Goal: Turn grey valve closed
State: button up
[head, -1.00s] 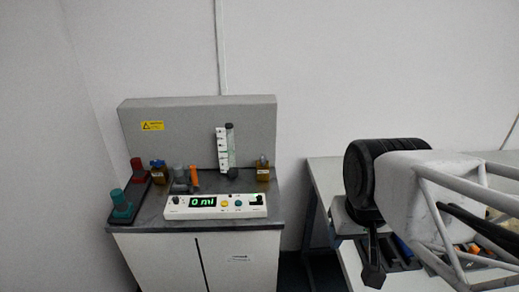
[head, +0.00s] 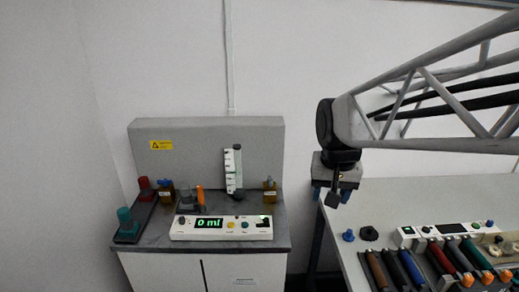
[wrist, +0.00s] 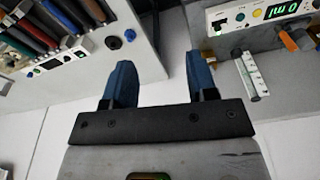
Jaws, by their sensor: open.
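A grey upright knob, which looks like the grey valve (head: 184,193), stands on the left cabinet top behind the white control box (head: 220,228). An orange handle (head: 200,195) sticks up right beside it. Whether the valve is open or closed is too small to tell. My gripper (wrist: 160,78) shows two blue fingers spread apart with nothing between them. In the head view my gripper (head: 335,196) hangs over the gap between cabinet and right bench, well to the right of the valve. The control box also shows in the wrist view (wrist: 255,14), its display reading 0 ml.
A teal knob (head: 127,221) and a red knob (head: 144,187) stand on a black base at the cabinet's left. Brown bottles (head: 269,190) and a graduated tube (head: 232,170) stand near the grey back panel (head: 262,145). The right bench (head: 400,195) holds several coloured cylinders.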

jog(key=w+a+f+m, duration=0.1)
jog(key=w+a, duration=0.1)
jog(key=w, duration=1)
jog(key=m+g, duration=0.2)
send_over(270, 179)
jog(key=f, duration=1.3)
jog(key=shift+s+d+f, duration=0.1)
jog(key=shift+s+f, duration=0.2)
jog(key=shift+s, duration=0.1)
jog(key=shift+w+a+f+m, duration=0.2)
jog(key=shift+w+f+m, duration=0.15)
jog(key=shift+w, duration=0.1)
jog(key=shift+d+f, duration=0.1)
jog(key=shift+f, duration=3.8)
jog(key=shift+c, duration=0.2)
